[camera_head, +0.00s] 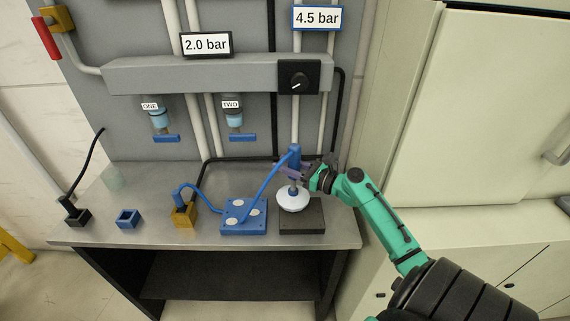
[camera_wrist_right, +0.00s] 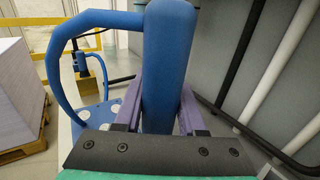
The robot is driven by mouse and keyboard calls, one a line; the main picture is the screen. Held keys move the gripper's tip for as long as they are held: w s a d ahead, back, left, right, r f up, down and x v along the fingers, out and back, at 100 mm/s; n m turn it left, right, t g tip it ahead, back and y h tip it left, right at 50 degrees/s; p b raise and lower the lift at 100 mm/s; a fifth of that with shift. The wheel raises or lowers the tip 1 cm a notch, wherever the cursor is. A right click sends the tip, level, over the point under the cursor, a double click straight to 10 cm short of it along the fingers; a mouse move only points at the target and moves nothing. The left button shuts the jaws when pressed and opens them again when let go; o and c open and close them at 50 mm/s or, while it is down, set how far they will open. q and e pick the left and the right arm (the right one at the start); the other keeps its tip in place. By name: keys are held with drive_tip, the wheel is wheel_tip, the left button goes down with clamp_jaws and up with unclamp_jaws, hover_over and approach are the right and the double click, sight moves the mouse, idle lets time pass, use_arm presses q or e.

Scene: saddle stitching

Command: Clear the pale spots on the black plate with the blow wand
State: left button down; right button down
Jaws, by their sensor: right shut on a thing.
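My right gripper (camera_head: 311,174) is shut on the upright blue blow wand (camera_head: 294,158). In the right wrist view, the wand's thick blue handle (camera_wrist_right: 168,60) stands between my purple fingers (camera_wrist_right: 165,112). The wand's white, rounded lower end (camera_head: 293,199) is over the back left part of the black plate (camera_head: 312,226); I cannot tell whether it touches. The plate lies at the bench's right end. No pale spots show on its visible part; the part under the white end is hidden. My left gripper is not in view.
A blue hose (camera_head: 264,187) runs from the wand down across a blue block (camera_head: 259,227) with pale round discs. A yellow block (camera_head: 183,216), a small blue holder (camera_head: 128,218) and a black block (camera_head: 78,218) stand further left. Signs read 2.0 bar (camera_head: 206,44) and 4.5 bar (camera_head: 317,18).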

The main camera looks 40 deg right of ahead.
drive_tip(key=shift+p, duration=0.85)
idle(1.6)
drive_tip(key=shift+f+p, duration=0.1)
drive_tip(key=shift+p, duration=0.4)
idle(1.0)
wheel_tip(320, 180, up, 5)
drive_tip(key=p, duration=0.5)
drive_tip(key=shift+r, duration=0.2)
wheel_tip(320, 180, up, 3)
drive_tip(key=p, duration=0.3)
drive_tip(key=shift+f, duration=0.1)
idle(0.4)
